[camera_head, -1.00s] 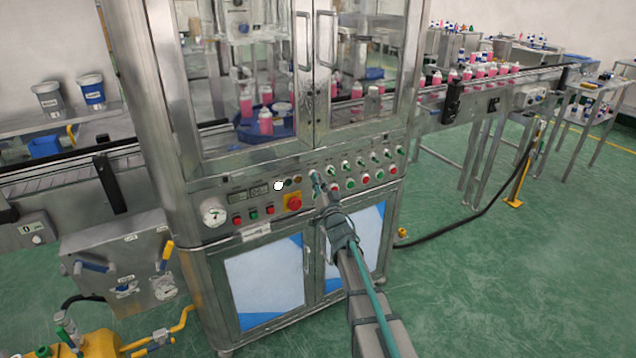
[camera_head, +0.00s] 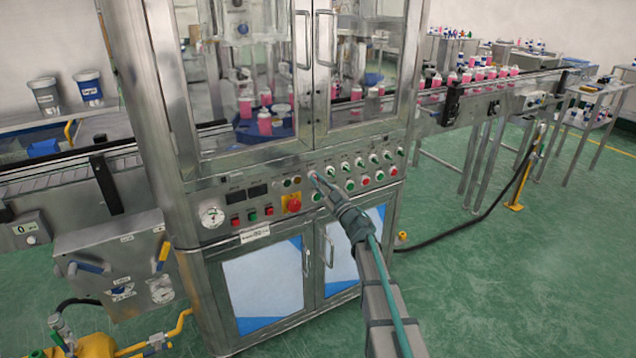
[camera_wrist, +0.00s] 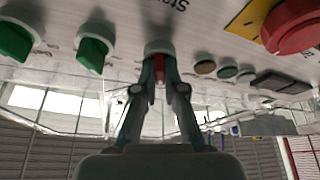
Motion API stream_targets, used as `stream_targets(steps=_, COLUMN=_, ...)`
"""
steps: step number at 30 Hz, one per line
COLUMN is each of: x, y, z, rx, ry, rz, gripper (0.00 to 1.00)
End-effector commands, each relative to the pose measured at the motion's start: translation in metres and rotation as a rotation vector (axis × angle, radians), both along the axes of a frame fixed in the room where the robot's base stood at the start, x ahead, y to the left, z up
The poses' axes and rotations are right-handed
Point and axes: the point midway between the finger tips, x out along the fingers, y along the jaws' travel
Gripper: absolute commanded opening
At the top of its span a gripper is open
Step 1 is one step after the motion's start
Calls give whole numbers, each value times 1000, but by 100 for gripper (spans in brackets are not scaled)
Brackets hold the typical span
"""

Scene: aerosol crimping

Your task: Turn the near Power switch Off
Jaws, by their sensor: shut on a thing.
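My gripper (camera_wrist: 158,80) is at the front control panel of the steel crimping machine. Its two fingers are closed around a small red-handled rotary switch (camera_wrist: 158,50) with a pale round base. In the head view my gripper (camera_head: 317,180) touches the panel just right of the red emergency button, and its fingers mostly hide that switch. The lettering by the switch is cut off, so I cannot read a Power label. The fingers hide the exact angle of the handle.
Green rotary switches (camera_wrist: 94,50) sit close beside the gripped one. A red emergency button (camera_head: 292,202) on a yellow plate and small indicator lamps are on the other side. Glass doors (camera_head: 365,60) rise above the panel; cabinet doors (camera_head: 262,282) are below. Open green floor lies to the right.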

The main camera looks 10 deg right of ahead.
Motion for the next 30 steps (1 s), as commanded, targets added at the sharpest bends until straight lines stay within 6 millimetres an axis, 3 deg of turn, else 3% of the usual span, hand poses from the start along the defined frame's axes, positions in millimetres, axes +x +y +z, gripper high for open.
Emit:
stream_targets(steps=10, x=0, y=0, z=0, rx=-125, ry=-45, rz=0, gripper=0)
stream_targets(steps=25, x=0, y=0, z=0, rx=-143, ry=-51, rz=0, gripper=0)
stream_targets(steps=26, x=0, y=0, z=0, rx=-143, ry=-51, rz=0, gripper=14)
stream_targets(steps=30, x=0, y=0, z=0, rx=-141, ry=-51, rz=0, gripper=34)
